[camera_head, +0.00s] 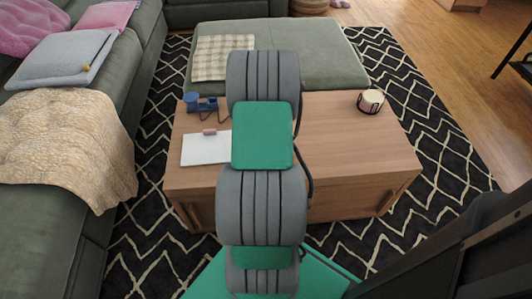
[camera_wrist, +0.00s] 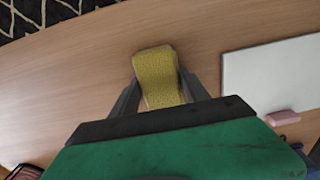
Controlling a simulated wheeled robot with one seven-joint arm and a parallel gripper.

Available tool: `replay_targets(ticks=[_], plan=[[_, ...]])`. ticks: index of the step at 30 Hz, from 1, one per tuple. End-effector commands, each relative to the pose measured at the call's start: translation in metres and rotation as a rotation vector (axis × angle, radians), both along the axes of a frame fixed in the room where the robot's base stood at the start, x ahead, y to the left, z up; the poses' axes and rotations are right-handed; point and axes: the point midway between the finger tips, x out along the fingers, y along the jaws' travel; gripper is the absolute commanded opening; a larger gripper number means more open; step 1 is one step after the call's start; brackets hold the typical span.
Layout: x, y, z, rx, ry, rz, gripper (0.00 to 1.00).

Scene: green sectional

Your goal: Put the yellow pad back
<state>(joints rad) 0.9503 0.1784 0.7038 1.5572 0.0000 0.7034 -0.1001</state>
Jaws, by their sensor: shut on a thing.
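The yellow pad (camera_wrist: 157,72) shows in the wrist view, a textured yellow block over the wooden table top. My gripper (camera_wrist: 158,88) is shut on it, one dark finger at each side. The pad's far end sticks out past the fingers. I cannot tell whether it touches the table or is held just above it. In the head view my grey and green arm hides the gripper and the pad.
The wooden table (camera_head: 345,140) bears a white board (camera_head: 203,149) with a pink block (camera_head: 210,132), a blue object (camera_head: 191,101) and a round jar (camera_head: 370,101). A green ottoman (camera_head: 325,60) stands behind, a green sofa (camera_head: 130,90) at left. The table's right side is mostly clear.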

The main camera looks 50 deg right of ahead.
Motion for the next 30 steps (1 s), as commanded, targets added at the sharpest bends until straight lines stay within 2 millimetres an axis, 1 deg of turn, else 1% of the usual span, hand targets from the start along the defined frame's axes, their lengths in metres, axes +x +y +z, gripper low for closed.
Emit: replay_targets(ticks=[4, 8, 9, 16, 22, 24, 26, 29, 30], plan=[[0.0, 0.0, 0.002, -0.002, -0.001, 0.0, 0.21], [0.0, 0.0, -0.002, -0.001, -0.001, 0.0, 0.21], [0.0, 0.0, -0.001, -0.001, -0.001, 0.0, 0.57], [0.0, 0.0, -0.001, -0.001, -0.001, 0.0, 0.75], [0.0, 0.0, -0.001, -0.001, -0.001, 0.0, 0.75], [0.0, 0.0, 0.002, -0.002, -0.001, 0.0, 0.75], [0.001, -0.001, 0.009, -0.002, -0.002, 0.0, 0.75], [0.001, -0.001, 0.028, -0.004, -0.003, 0.0, 0.75], [0.001, -0.001, 0.039, -0.004, -0.003, 0.0, 0.75]])
